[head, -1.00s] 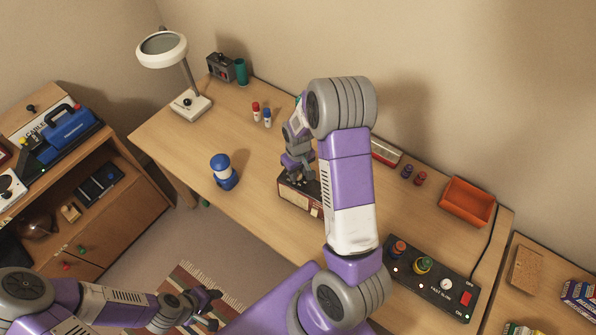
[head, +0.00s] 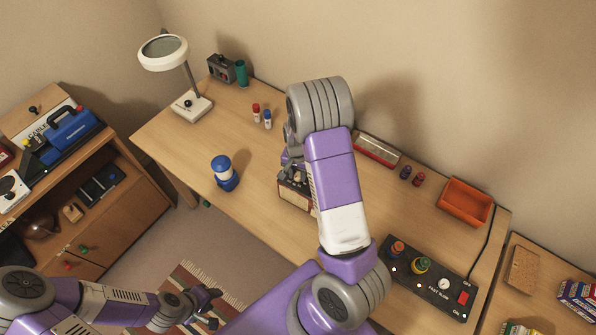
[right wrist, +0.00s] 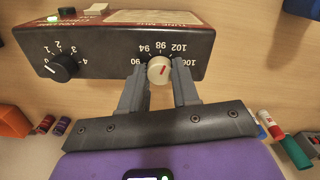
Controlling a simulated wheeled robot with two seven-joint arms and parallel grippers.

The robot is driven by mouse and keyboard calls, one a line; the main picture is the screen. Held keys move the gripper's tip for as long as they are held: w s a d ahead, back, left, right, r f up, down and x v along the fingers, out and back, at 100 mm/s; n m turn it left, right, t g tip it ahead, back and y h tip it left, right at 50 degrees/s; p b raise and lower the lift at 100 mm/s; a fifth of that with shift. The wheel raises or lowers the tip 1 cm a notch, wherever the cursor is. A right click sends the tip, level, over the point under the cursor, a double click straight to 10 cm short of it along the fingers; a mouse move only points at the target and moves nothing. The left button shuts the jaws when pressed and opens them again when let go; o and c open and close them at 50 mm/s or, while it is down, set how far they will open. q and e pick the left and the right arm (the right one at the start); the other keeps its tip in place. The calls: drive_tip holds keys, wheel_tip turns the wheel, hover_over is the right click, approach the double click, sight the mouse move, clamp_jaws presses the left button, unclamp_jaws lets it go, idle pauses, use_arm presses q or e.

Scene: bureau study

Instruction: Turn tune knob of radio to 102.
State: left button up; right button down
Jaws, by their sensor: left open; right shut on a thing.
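The radio (right wrist: 115,45) is a dark box with a reddish-brown top, and it stands on the desk. Its cream tune knob (right wrist: 159,71) has a red pointer mark, slanting up and right, roughly toward the 98 to 102 part of the scale; the exact reading is hard to tell. My right gripper (right wrist: 160,82) is shut on the tune knob, one finger on each side. In the head view the radio (head: 296,198) is mostly hidden behind my right arm. My left gripper (head: 211,307) is open and empty, low over the floor beside the desk.
A black volume knob (right wrist: 62,67) sits on the same radio face. A blue-and-white container (head: 223,173) stands left of the radio. A switch panel (head: 430,278), an orange tray (head: 465,201) and a lamp (head: 190,105) are also on the desk. The desk's front left is clear.

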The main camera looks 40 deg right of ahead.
sight(298, 176)
drive_tip(key=shift+m+p, duration=0.55)
drive_tip(key=shift+m, duration=1.25)
drive_tip(key=c, duration=0.8)
unclamp_jaws()
wheel_tip(298, 176, up, 8)
drive_tip(key=shift+f+p, duration=0.2)
drive_tip(key=shift+p, duration=0.45)
